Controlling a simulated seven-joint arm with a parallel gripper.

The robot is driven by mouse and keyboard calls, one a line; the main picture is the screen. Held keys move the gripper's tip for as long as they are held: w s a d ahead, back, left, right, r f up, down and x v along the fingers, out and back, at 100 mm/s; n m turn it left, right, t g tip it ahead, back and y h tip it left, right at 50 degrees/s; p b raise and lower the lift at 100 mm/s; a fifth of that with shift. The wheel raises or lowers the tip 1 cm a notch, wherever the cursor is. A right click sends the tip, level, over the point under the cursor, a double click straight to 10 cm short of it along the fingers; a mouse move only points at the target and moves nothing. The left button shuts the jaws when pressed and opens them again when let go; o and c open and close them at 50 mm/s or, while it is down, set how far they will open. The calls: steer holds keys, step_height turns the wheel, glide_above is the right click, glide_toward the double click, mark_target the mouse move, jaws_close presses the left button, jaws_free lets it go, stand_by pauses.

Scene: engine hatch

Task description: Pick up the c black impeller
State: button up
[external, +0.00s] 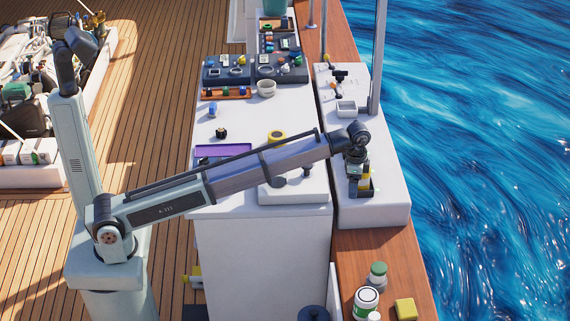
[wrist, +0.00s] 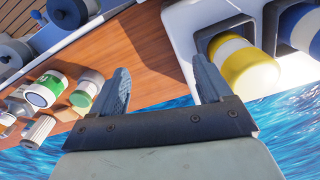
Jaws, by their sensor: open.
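A small black piece (external: 221,132) lies on the white counter left of my arm; it may be the black impeller, but it is too small to be sure. My gripper (wrist: 160,72) is open, with nothing between its fingers. In the external view my gripper is low over the front end of the right white bench (external: 385,211), far to the right of the black piece. A yellow and white cylinder (wrist: 246,66) sits just right of the fingers in the wrist view. No clear impeller shows in the wrist view.
A blue and white cylinder (wrist: 300,28) is beside the yellow one. Bottles (external: 367,302) and a yellow block (external: 405,309) stand on the wooden ledge. A purple tray (external: 222,151), white cup (external: 266,88) and dark boxes (external: 226,70) are on the counter. Water lies beyond the right edge.

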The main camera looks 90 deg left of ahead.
steer(key=shift+n, duration=0.9)
steer(key=s+a, duration=0.2)
steer(key=a, duration=0.3)
steer(key=s+a+r, duration=0.1)
steer(key=s+a, duration=0.2)
steer(key=a, duration=0.2)
steer(key=s+a+r, duration=0.1)
steer(key=s+a, duration=0.2)
steer(key=a, duration=0.2)
steer(key=shift+s, duration=0.1)
steer(key=s+a+r+n, duration=0.2)
steer(key=s+a, duration=0.9)
steer(key=s+a+r+n, duration=0.1)
steer(key=s+a+r, duration=0.1)
steer(key=s+a, duration=0.85)
steer(key=n, duration=0.3)
glide_above(220, 130)
steer(key=f, duration=0.6)
steer(key=shift+s+d+f, duration=0.2)
steer(key=shift+f, duration=0.05)
steer(key=shift+w+a+f, duration=0.1)
steer(key=shift+f, duration=1.35)
steer(key=shift+w+a+f, duration=0.1)
steer(key=shift+f, duration=1.35)
steer(key=c, duration=1.1)
steer(key=shift+c, duration=0.2)
steer(key=shift+r, duration=0.1)
